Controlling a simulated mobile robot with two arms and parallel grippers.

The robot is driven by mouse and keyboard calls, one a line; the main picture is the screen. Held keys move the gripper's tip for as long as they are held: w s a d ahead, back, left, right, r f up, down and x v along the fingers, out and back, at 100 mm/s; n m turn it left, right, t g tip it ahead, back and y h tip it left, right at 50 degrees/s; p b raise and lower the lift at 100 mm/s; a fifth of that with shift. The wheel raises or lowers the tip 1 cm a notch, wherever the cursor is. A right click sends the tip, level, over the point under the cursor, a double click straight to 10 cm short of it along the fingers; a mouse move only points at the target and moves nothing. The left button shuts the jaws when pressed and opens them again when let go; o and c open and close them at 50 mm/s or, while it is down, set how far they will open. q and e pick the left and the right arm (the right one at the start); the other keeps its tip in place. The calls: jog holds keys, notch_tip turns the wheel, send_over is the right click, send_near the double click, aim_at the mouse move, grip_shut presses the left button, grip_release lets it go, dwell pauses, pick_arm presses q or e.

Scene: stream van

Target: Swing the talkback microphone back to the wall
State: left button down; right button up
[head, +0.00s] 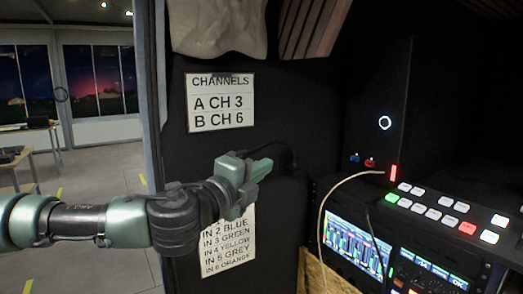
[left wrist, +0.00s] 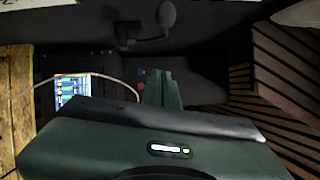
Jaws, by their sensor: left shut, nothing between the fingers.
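The talkback microphone (left wrist: 167,15) shows at the top of the left wrist view, with a round dark foam head on a thin dark arm. The arm runs to a small dark mount (left wrist: 128,33) on the black wall. In the head view, only a faint dark shape beside my gripper may be the microphone, and I cannot make out its details. My left gripper (head: 262,168) is shut and empty in front of the black wall. Its green fingers (left wrist: 162,88) show in the left wrist view, apart from the microphone in that picture. My right gripper is not in view.
A CHANNELS sign (head: 220,101) and a lower list sign (head: 228,243) are on the wall. A switcher panel (head: 445,212) with lit buttons and a screen (head: 355,247) stand at right. A pale cable (head: 330,200) loops beside the screen. Wooden slats (left wrist: 285,70) show above.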

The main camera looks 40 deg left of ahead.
pick_arm(q)
jog(key=w+a+r+p, duration=0.1)
jog(key=w+a+p, duration=0.1)
jog(key=w+a, duration=0.2)
jog(key=shift+w, duration=0.95)
